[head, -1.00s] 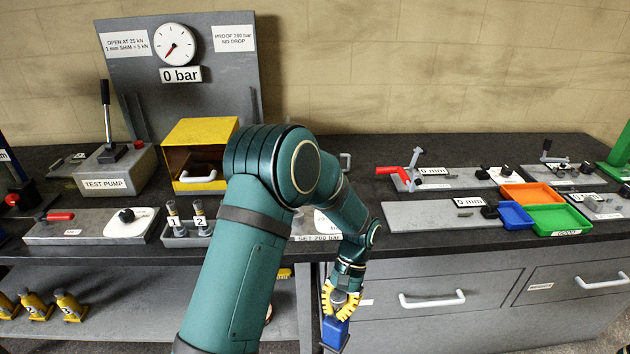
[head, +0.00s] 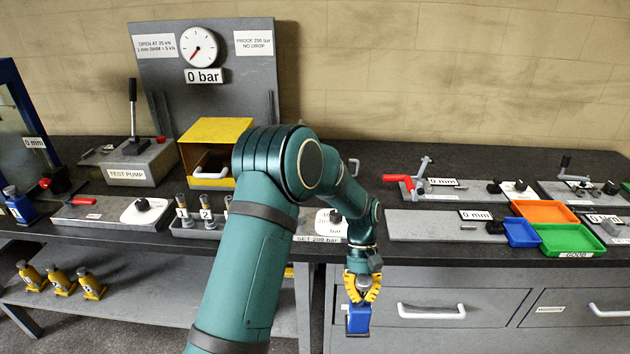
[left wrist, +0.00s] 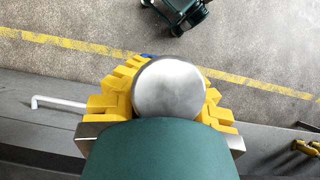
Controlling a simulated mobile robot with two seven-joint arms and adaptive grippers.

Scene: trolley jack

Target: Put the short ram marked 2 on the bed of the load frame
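My left gripper (head: 360,292) hangs in front of the bench drawers, its yellow fingers closed around a blue block-like body (head: 358,320). I cannot read a mark on it. In the left wrist view the gripper (left wrist: 160,92) shows from behind, with a round silver face between the fingers and only a sliver of blue beyond. The blue load frame (head: 22,115) stands at the far left, cut by the picture edge; its bed is not clearly visible. Another blue ram-like body (head: 20,207) with a label stands at its foot. My right gripper is out of view.
Several yellow jacks (head: 58,280) stand on the lower shelf. The test pump (head: 130,163), yellow box (head: 213,132) and rack of numbered cylinders (head: 195,229) line the bench (head: 390,184) between the frame and my arm. Coloured trays (head: 545,211) lie right.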

